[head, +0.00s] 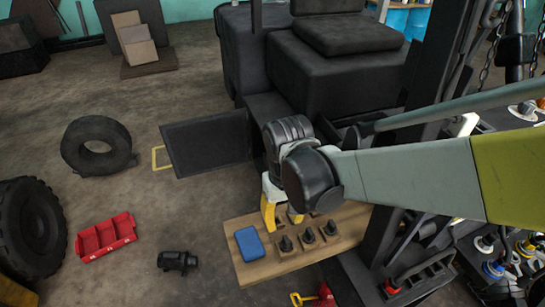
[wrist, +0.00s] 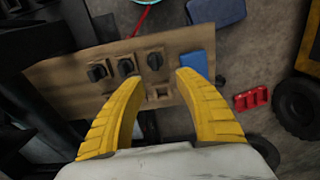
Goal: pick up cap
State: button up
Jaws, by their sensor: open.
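Three small black pieces that look like caps sit in a row on a wooden board (head: 350,225): a left one (head: 286,243), a middle one (head: 308,236) and a right one (head: 331,228). I cannot tell which is the task's cap. In the wrist view they are a left one (wrist: 97,72), a middle one (wrist: 126,67) and a right one (wrist: 155,60) beyond the fingertips. My gripper (head: 282,212) is open and empty above the board, its yellow fingers pointing down. In the wrist view my gripper (wrist: 160,76) has an empty square holder (wrist: 161,93) between its fingers.
A blue box (head: 250,243) lies on the board's left end. A red bin (head: 106,237) and a black part (head: 178,261) are on the floor at left. The dark forklift frame (head: 385,240) stands close on the right.

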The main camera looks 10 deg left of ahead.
aim_at(287, 238)
jog(key=f, duration=0.1)
jog(key=f+b, duration=0.1)
jog(key=f, duration=0.3)
jog(key=shift+d+b, duration=0.3)
jog(key=shift+d, duration=0.1)
jog(key=f+b, duration=0.1)
jog(key=f, duration=0.1)
jog(key=f+b, duration=0.1)
jog(key=f, duration=0.2)
jog(key=shift+w+d+f, duration=0.15)
jog(key=shift+w+f, duration=0.05)
jog(key=shift+f, duration=0.15)
jog(key=shift+r, duration=0.1)
grip_shut()
